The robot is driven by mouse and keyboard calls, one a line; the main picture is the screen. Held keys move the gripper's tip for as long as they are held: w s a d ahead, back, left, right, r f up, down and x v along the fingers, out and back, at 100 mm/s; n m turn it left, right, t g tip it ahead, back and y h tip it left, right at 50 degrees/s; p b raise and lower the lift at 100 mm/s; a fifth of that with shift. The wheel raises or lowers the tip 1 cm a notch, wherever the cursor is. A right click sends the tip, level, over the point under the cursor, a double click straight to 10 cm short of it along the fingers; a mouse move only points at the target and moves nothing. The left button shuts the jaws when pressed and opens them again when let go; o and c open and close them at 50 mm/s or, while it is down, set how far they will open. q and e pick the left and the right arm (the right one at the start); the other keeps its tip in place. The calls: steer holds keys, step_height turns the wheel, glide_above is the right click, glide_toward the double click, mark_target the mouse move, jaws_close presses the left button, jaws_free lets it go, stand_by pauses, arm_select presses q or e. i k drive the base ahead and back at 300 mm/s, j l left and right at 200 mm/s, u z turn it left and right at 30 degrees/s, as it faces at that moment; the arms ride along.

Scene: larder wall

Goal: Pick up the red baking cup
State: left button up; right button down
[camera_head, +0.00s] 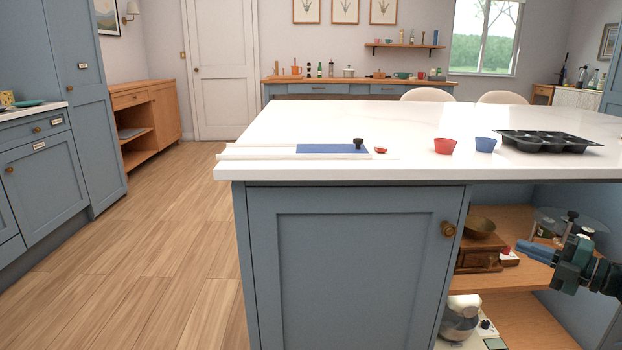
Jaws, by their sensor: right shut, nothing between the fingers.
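The red baking cup (445,146) stands upright on the white island worktop, to the right of the middle. A blue baking cup (486,144) stands just to its right, with a narrow gap between them. A dark muffin tin (550,142) lies further right on the worktop. My right gripper (523,250) is at the lower right, below the worktop level and in front of the open shelves. Its fingers are shut and hold nothing. It is well apart from the red cup. My left gripper is not in view.
On the island worktop (300,122), a white board with a blue panel (332,150), a dark knob and a small red piece (380,150) lie left of the cups. The worktop's front edge overhangs my right gripper's height. Shelves below hold a brass bowl (481,228) and scales.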

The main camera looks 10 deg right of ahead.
mark_target(444, 146)
steer(key=k+l, duration=0.8)
